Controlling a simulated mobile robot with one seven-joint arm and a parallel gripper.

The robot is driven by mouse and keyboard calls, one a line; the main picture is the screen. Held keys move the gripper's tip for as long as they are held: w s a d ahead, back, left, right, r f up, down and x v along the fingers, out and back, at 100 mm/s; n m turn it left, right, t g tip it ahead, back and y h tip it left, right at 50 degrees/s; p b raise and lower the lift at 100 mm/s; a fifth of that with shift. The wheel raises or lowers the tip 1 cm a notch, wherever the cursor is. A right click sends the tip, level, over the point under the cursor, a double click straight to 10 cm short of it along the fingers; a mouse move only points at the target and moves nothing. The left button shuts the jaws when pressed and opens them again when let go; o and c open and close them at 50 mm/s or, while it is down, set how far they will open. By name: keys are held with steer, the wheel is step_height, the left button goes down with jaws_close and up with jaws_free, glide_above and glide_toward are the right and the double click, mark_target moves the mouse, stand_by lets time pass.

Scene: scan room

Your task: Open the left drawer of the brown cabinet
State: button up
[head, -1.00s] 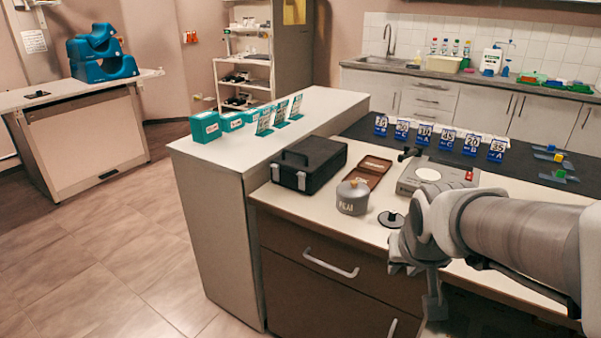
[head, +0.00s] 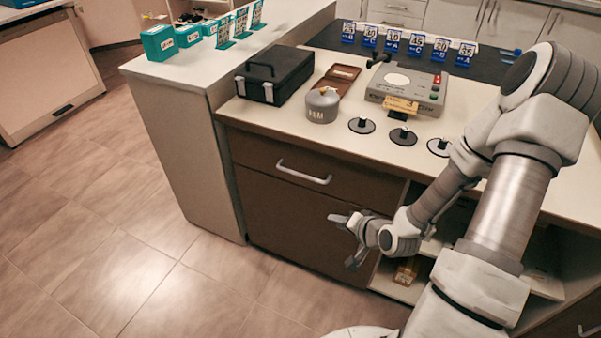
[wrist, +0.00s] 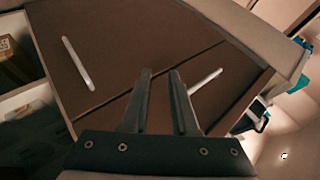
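The brown cabinet (head: 262,217) stands under the counter, with an upper drawer (head: 247,153) and a lower drawer, both closed. The upper drawer has a pale bar handle (head: 303,172). The lower drawer's handle is hidden by my gripper in the head view. The wrist view is turned roughly upside down and shows two bar handles, one at left (wrist: 77,63) and one right of my fingers (wrist: 205,81). My gripper (head: 348,241) is open and empty, in front of the lower drawer, below and right of the upper handle. Its fingers (wrist: 164,100) are apart and hold neither handle.
Open shelves with a small box (head: 405,270) lie right of the drawers. A white counter (head: 185,140) rises at left. On the countertop stand a black case (head: 275,75), a grey pot (head: 322,105) and a scale-like device (head: 408,90). The floor (head: 150,240) at left is clear.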

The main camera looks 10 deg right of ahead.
steer(key=a+m+t, duration=0.2)
steer(key=a+m, duration=0.1)
steer(key=m+t+b, duration=0.3)
steer(key=m+t, duration=0.2)
steer(key=m, duration=0.2)
glide_toward(305, 177)
steer(key=shift+h, duration=0.3)
steer(key=x, duration=1.1)
steer(key=shift+a, duration=0.2)
jaws_close()
steer(key=shift+s, duration=0.1)
